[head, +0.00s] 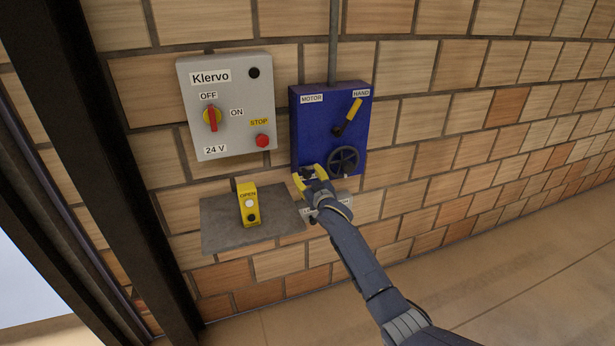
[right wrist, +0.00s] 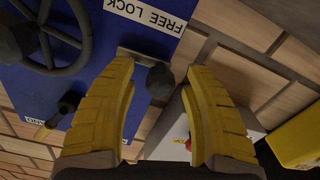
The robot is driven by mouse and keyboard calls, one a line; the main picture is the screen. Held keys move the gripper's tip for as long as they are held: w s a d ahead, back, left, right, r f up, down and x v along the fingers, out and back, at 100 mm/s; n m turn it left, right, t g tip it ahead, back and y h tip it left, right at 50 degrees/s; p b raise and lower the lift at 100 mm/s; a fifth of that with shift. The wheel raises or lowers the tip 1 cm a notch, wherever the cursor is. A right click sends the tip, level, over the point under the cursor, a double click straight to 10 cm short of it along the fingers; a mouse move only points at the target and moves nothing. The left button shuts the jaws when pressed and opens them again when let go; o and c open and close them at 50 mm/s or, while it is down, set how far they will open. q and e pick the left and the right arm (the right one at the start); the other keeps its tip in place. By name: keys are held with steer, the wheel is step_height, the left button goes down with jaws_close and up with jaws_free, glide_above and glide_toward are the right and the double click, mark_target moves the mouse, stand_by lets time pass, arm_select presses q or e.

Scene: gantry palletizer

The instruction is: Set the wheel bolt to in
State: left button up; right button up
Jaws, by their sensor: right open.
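The blue box (head: 318,118) on the brick wall carries a dark handwheel (head: 343,160) at its lower right, which also shows in the right wrist view (right wrist: 52,40). In that view, the wheel bolt's dark round knob (right wrist: 160,82) stands on a short metal bar (right wrist: 137,57) at the box's edge, beside the FREE LOCK label (right wrist: 152,15). In the head view my gripper covers the bolt. My right gripper (head: 309,174) is open at the box's lower left corner. Its fingers (right wrist: 160,76) stand on either side of the knob, with visible gaps. My left gripper is not in view.
A yellow-gripped lever (head: 352,113) on the blue box points toward HAND. A grey Klervo box (head: 225,130) with a red switch and STOP button hangs to the left. A yellow OPEN button box (head: 248,203) is below it. A dark post stands far left.

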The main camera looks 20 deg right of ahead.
steer(key=shift+o, duration=0.2)
jaws_close()
stand_by(0.4)
